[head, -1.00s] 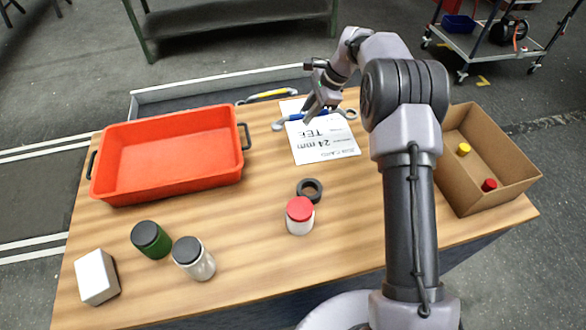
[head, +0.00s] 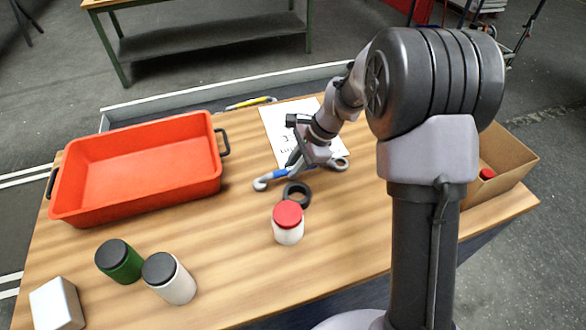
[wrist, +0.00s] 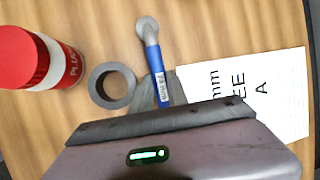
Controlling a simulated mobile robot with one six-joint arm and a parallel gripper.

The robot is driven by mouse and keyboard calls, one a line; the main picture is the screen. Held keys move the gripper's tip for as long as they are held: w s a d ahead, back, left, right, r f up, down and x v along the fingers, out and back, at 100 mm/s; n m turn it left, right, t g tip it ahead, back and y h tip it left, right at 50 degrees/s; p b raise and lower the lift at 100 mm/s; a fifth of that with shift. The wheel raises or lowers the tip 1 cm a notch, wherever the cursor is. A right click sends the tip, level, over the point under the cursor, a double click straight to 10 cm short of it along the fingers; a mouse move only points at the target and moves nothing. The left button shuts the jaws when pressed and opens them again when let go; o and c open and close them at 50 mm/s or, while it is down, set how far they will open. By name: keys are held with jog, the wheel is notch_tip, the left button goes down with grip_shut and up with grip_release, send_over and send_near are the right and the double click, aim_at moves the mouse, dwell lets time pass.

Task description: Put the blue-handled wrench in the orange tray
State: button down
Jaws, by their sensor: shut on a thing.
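A dark ring (head: 296,195) and a red-lidded jar (head: 288,222) stand close to my gripper. A white printed sheet (head: 280,122) lies behind it. A yellow-handled tool (head: 251,103) lies at the back. Two dark-lidded jars and a white box are front left. A cardboard box (head: 513,160) is right.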

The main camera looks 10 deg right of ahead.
jog(key=shift+r, duration=0.15)
jog(key=shift+f, duration=0.2)
jog(key=c, duration=1.6)
grip_release()
